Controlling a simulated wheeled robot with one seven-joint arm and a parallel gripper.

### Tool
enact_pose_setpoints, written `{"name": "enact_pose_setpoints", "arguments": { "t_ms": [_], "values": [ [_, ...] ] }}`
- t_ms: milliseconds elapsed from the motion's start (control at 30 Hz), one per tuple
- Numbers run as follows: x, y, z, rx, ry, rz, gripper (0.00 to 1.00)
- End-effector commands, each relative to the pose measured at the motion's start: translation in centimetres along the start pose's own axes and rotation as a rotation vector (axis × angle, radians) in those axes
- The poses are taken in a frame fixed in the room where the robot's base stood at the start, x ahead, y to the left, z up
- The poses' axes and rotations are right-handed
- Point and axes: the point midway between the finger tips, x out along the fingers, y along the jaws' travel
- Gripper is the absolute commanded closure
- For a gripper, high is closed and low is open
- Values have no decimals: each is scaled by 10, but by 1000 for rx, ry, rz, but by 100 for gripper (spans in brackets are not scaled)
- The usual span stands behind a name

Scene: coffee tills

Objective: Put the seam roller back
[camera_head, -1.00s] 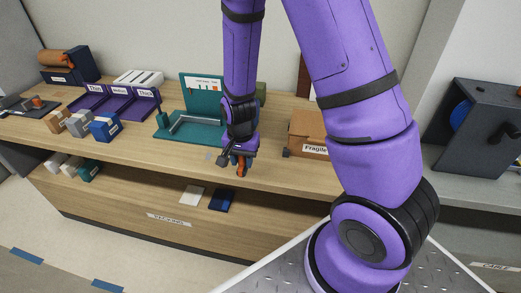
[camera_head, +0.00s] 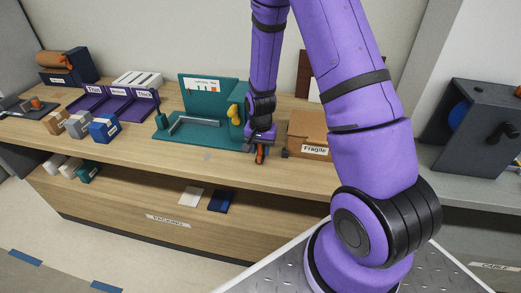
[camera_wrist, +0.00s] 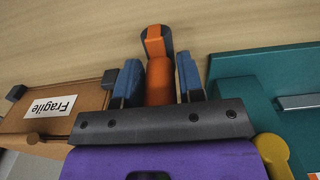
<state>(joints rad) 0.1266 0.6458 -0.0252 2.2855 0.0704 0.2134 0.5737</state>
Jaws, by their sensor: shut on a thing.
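My gripper (camera_head: 260,146) is shut on an orange-handled tool with a dark end, which I take to be the seam roller (camera_head: 261,156). In the wrist view the orange handle (camera_wrist: 159,80) lies between the two blue fingers, its dark-edged end pointing away from the gripper. The tool is over the wooden counter, between the teal station (camera_head: 180,139) and the brown box labelled "Fragile" (camera_head: 308,127). I cannot tell whether it touches the counter. The gripper hides the handle's near part.
A yellow part (camera_head: 236,114) is at the teal station's right side. Purple labelled bins (camera_head: 116,106) and small boxes (camera_head: 103,128) stand to the left. A lower shelf holds a white pad (camera_head: 191,196) and a dark blue pad (camera_head: 221,201). The counter's front strip is clear.

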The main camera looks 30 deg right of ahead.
Motion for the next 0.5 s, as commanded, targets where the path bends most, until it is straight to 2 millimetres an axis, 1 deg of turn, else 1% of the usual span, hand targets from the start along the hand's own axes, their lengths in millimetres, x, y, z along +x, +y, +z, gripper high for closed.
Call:
{"name": "enact_pose_setpoints", "arguments": {
  "t_ms": [33,100,467,500],
  "values": [
    [5,0,0,0,-1,1,87],
    [8,0,0,0,0,0,87],
    [11,0,0,0,1,-1,87],
    [10,0,0,0,1,-1,55]
  ]
}}
